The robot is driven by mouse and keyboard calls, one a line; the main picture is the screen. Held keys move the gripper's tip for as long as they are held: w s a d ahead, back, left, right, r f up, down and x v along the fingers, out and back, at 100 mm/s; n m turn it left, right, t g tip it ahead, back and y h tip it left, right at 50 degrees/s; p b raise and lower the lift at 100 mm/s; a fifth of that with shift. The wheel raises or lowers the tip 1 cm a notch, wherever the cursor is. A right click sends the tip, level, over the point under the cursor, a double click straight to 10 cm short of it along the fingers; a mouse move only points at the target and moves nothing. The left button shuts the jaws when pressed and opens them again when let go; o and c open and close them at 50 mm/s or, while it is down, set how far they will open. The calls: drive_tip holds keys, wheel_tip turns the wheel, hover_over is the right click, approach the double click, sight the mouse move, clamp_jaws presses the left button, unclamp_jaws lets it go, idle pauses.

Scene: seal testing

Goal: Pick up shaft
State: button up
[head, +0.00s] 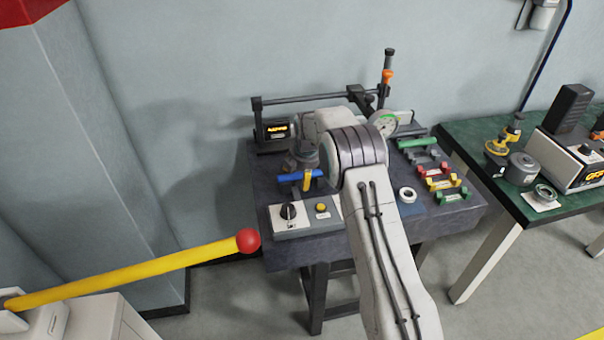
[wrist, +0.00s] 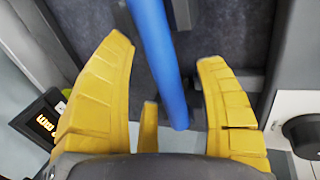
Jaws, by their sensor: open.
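A blue rod (wrist: 155,50), which I take for the shaft, runs lengthwise between the yellow fingers of my gripper (wrist: 165,50) in the wrist view. My gripper is open, with a gap on both sides of the rod; a shorter yellow finger shows near the rod's lower end. In the head view the blue rod (head: 290,177) lies at the left part of the dark bench, and a yellow finger of my gripper (head: 307,180) shows beside it. My arm hides most of the gripper there. I cannot tell the height between fingers and rod.
The dark bench (head: 460,213) carries a control panel (head: 290,230) with a black knob in front of the rod, a display box (head: 273,134) behind, and a white ring (head: 407,195) and several coloured pieces at right. A yellow pole (head: 130,272) with a red ball stands left.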

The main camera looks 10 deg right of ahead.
clamp_jaws()
drive_tip(key=shift+r, duration=0.15)
idle(0.4)
